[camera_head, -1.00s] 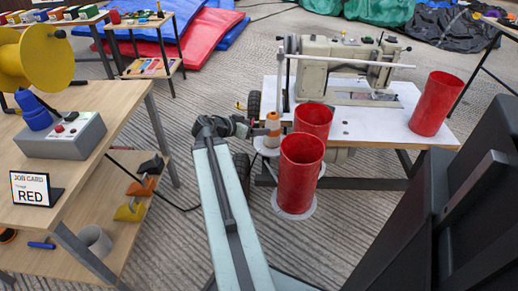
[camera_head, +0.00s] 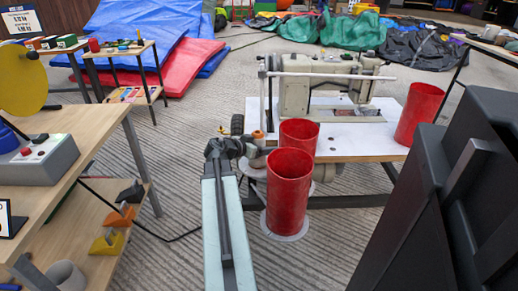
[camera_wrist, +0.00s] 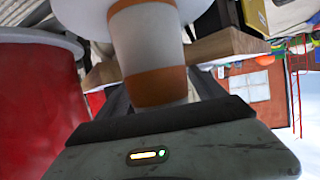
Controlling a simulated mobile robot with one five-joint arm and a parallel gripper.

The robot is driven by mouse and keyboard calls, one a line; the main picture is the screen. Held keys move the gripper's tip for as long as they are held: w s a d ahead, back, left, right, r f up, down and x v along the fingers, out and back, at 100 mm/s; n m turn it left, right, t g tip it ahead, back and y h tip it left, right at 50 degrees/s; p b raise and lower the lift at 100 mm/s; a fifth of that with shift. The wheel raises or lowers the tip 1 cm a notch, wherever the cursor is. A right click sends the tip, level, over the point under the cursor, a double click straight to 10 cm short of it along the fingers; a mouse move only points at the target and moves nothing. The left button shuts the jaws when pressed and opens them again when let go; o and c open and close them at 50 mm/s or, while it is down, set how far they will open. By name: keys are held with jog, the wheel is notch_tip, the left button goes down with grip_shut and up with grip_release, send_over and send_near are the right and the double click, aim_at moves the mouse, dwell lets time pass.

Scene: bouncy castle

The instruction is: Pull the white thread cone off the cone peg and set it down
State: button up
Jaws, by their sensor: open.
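The thread cone (camera_wrist: 150,40) fills the upper middle of the wrist view, white with orange bands. Its orange top shows in the head view (camera_head: 258,138), just right of my gripper (camera_head: 238,148), at the left end of the sewing table. A white disc (camera_wrist: 90,14) lies behind the cone in the wrist view, and a pale plate (camera_head: 246,168) shows beneath it in the head view. My gripper is open, its jaws around or close beside the cone; contact cannot be told. The peg is hidden.
Two red cylinders (camera_head: 289,195) (camera_head: 299,133) stand close to the right of my gripper; a red wall (camera_wrist: 40,95) fills the wrist view's left. Another red cylinder (camera_head: 419,113) is on the white table (camera_head: 350,140) with the sewing machine (camera_head: 310,95). A wooden workbench (camera_head: 85,130) stands left.

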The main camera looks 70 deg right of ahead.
jog(key=c, duration=1.7)
jog(key=shift+r+p, duration=4.15)
jog(key=shift+r, duration=0.1)
jog(key=shift+r+p, duration=1.9)
jog(key=shift+p, duration=0.1)
